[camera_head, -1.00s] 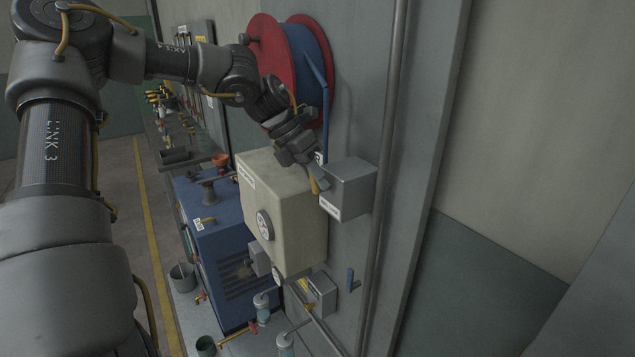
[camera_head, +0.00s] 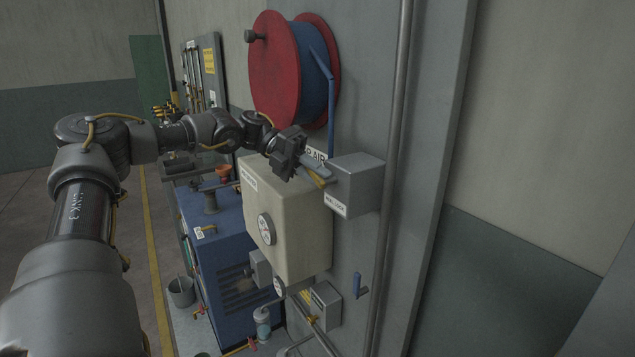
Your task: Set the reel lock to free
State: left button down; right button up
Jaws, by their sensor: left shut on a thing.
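The reel lock is a grey box (camera_head: 356,190) with a white label, fixed to the wall right of the cream cabinet. A yellow lever (camera_head: 319,181) shows at its left side, partly hidden by my gripper. My left gripper (camera_head: 316,168) comes in from the left over the top of the cream cabinet and is shut on the lever. The red and blue reel (camera_head: 291,70) is on the wall above, with a blue hose or strap hanging down its right side. My right gripper is out of view.
The cream cabinet (camera_head: 303,228) with gauges sits directly below my left gripper. A vertical pipe (camera_head: 390,150) runs right of the lock box. A blue machine (camera_head: 225,255) stands lower left. The floor at the left is open.

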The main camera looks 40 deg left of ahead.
pick_arm(q)
jog(key=shift+h, duration=0.3)
dwell(0.4)
jog(key=c, duration=1.4)
grip_release()
jog(key=shift+f, duration=0.1)
jog(key=shift+o, duration=0.2)
jog(key=shift+b, duration=0.3)
jog(key=shift+a+b, duration=0.25)
jog(key=shift+b, duration=0.1)
jog(key=s+a+b, duration=0.1)
jog(key=a+b, duration=0.3)
jog(key=a, duration=0.8)
jog(key=shift+s+a+r, duration=0.2)
jog(key=shift+s+a, duration=0.05)
